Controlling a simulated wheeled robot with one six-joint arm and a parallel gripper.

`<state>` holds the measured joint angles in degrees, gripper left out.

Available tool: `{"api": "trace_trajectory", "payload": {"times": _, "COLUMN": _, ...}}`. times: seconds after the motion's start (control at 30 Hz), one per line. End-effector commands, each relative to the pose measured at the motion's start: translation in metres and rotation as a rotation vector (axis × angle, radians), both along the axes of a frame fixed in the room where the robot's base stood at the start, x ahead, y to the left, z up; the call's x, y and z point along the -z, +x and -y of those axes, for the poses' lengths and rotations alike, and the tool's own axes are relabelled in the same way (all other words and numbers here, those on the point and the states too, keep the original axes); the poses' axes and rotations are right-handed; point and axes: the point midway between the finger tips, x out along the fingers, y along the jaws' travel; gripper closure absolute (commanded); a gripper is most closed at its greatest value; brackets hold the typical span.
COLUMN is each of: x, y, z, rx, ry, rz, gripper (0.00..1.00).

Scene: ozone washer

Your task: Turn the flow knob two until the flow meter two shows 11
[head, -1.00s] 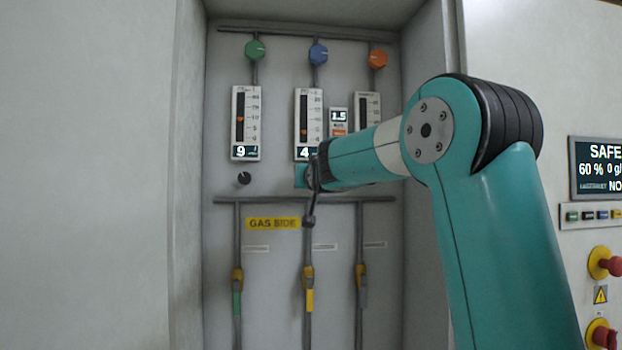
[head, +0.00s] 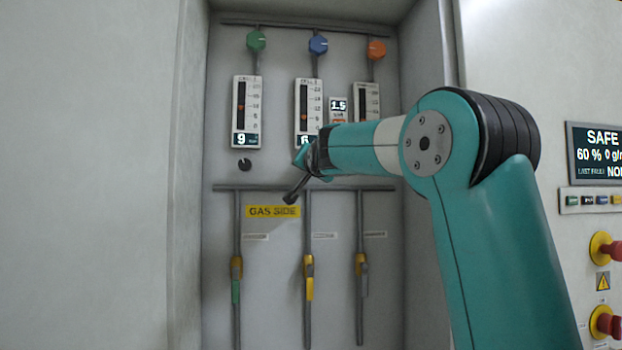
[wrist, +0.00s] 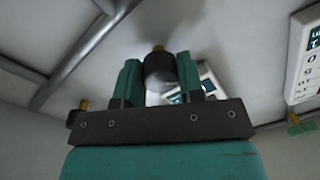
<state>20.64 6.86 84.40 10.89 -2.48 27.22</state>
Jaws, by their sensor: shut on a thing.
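Flow meter two (head: 304,100) is the middle of three white panel gauges. Its orange marker sits low on the scale and its display reads 6, partly covered by my arm. My gripper (head: 302,160) is at the panel just below this meter. In the wrist view, my gripper's teal fingers (wrist: 159,78) are shut on the black flow knob two (wrist: 158,70), one finger on each side. The knob is hidden behind my gripper in the head view. A tilted part of a white display shows behind the right finger in the wrist view.
Flow meter one (head: 246,110) at the left reads 9, with a black knob (head: 245,164) below it. Green, blue and orange knobs (head: 318,44) sit above the meters.

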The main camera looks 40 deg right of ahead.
Motion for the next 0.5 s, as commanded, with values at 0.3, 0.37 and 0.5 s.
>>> {"api": "trace_trajectory", "payload": {"times": 0.3, "x": 0.0051, "y": -0.0003, "z": 0.0010, "rx": 0.002, "ry": 0.249, "rz": 0.170, "gripper": 0.88}}
{"api": "trace_trajectory", "payload": {"times": 0.37, "x": 0.0048, "y": -0.0005, "z": 0.0009, "rx": 0.002, "ry": 0.296, "rz": 0.202, "gripper": 0.88}}
{"api": "trace_trajectory", "payload": {"times": 0.5, "x": 0.0048, "y": -0.0004, "z": 0.0008, "rx": 0.002, "ry": 0.407, "rz": 0.276, "gripper": 0.88}}
